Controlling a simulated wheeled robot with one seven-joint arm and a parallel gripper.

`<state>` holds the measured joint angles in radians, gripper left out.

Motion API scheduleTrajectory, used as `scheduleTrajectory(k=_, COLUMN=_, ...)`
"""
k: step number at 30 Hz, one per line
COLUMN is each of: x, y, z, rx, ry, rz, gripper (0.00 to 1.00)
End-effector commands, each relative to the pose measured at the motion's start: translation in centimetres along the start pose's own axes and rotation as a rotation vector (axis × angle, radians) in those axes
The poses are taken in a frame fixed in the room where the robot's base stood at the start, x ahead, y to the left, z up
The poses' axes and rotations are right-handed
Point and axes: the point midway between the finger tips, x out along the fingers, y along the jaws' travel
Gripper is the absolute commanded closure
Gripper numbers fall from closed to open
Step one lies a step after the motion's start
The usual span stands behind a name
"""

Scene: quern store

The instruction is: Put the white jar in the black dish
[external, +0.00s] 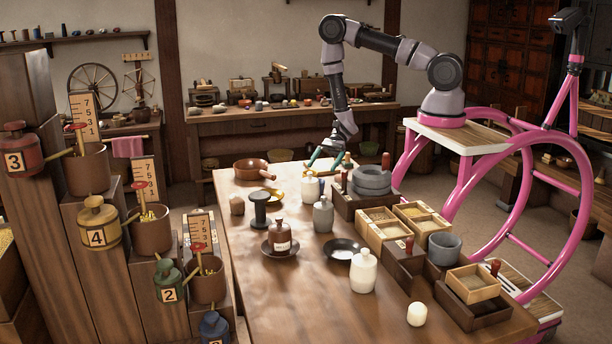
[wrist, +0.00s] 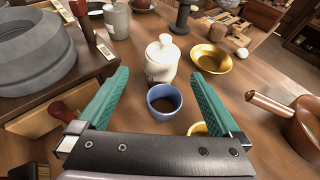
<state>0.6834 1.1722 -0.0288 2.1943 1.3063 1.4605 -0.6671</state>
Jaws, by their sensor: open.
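A lidded white jar (wrist: 161,62) stands upright just beyond my fingertips in the wrist view; in the external view it (external: 308,191) is at the table's far end. A second lidded white jar (external: 363,272) stands nearer the front. The black dish (external: 341,251) lies mid-table, left of that second jar, and looks empty. My gripper (external: 323,166) is open and empty above the far end of the table. In the wrist view my gripper (wrist: 158,78) has its green fingers spread, with a small blue cup (wrist: 164,103) appearing between them.
A gold bowl (wrist: 211,59) is right of the far jar, a brown pan (wrist: 303,128) farther right. Grey stone rings (external: 372,180) on a wooden stand are close on the other side.

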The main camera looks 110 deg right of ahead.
Motion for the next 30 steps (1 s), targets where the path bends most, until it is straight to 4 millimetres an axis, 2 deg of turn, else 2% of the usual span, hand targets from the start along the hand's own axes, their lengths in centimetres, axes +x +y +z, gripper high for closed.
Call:
scheduleTrajectory(k=4, x=1.0, y=0.1, z=-0.8, rx=0.017, ry=0.001, rz=-0.013, gripper=0.0)
scheduleTrajectory(k=9, x=3.8, y=0.0, z=-0.8, rx=0.016, ry=0.001, rz=-0.012, gripper=0.0)
scheduleTrajectory(k=17, x=6.1, y=-0.1, z=-0.6, rx=0.015, ry=0.001, rz=-0.012, gripper=0.0)
scheduleTrajectory(k=24, x=9.6, y=-0.2, z=-0.4, rx=0.015, ry=0.001, rz=-0.01, gripper=0.0)
scheduleTrajectory(k=30, x=10.8, y=-0.3, z=-0.4, rx=0.015, ry=0.001, rz=-0.012, gripper=0.0)
